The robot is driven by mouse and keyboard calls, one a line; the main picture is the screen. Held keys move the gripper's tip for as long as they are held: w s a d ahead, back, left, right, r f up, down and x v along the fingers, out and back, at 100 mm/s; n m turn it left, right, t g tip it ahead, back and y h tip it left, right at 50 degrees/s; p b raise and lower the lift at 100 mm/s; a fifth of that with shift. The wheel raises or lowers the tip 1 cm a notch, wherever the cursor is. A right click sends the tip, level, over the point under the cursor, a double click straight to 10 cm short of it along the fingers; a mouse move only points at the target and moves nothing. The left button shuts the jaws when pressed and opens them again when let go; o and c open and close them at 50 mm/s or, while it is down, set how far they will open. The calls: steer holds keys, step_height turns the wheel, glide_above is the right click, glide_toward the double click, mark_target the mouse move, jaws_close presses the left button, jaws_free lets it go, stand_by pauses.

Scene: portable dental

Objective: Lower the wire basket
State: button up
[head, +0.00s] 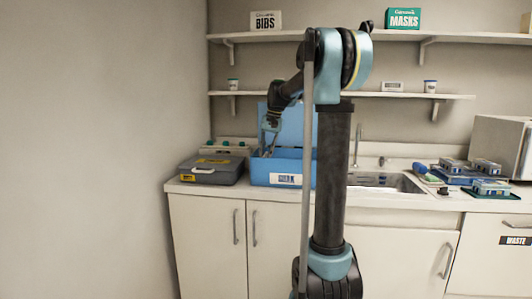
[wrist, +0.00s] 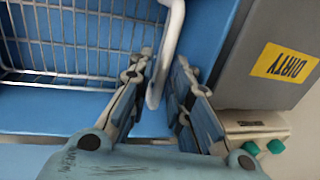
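The wire basket (wrist: 75,40) is a white wire grid at the upper left of the wrist view, inside the blue box (head: 285,172). Its thick white handle (wrist: 168,48) curves down between the two fingers of my gripper (wrist: 163,62). The fingers stand apart, one on each side of the handle, with a narrow gap showing. I cannot tell whether either finger touches it. In the head view my gripper (head: 270,125) points down over the left part of the open blue box. The basket is mostly hidden there by the box wall.
A grey case (head: 212,170) with a yellow DIRTY label (wrist: 284,62) stands close left of the blue box on the counter. The box's raised blue lid is behind my arm. A sink (head: 385,183) and blue trays (head: 490,188) are to the right. A shelf (head: 350,94) hangs above.

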steer(key=shift+r, duration=0.1)
step_height(320, 180, up, 12)
steer(key=d, duration=0.2)
steer(key=shift+s+d, duration=0.15)
steer(key=shift+s, duration=0.1)
stand_by(0.3)
steer(key=shift+f, duration=0.2)
steer(key=s+a+f+n+t+h, duration=0.1)
steer(key=s+a+f, duration=0.3)
steer(key=s, duration=0.2)
steer(key=s+a+f+n+t, duration=0.1)
steer(key=s+a+f+t, duration=0.1)
steer(key=s+a+f, duration=0.35)
steer(key=s+d+f, duration=0.5)
steer(key=s+f, duration=0.3)
steer(key=s, duration=0.1)
steer(key=s+d+f+g, duration=0.1)
steer(key=s+d+f, duration=0.4)
steer(key=s+f, duration=0.4)
steer(key=s+d+f+n+h, duration=0.1)
steer(key=s+d+f, duration=0.5)
steer(key=s+f, duration=0.3)
steer(key=shift+s+f, duration=0.2)
steer(key=shift+f, duration=0.05)
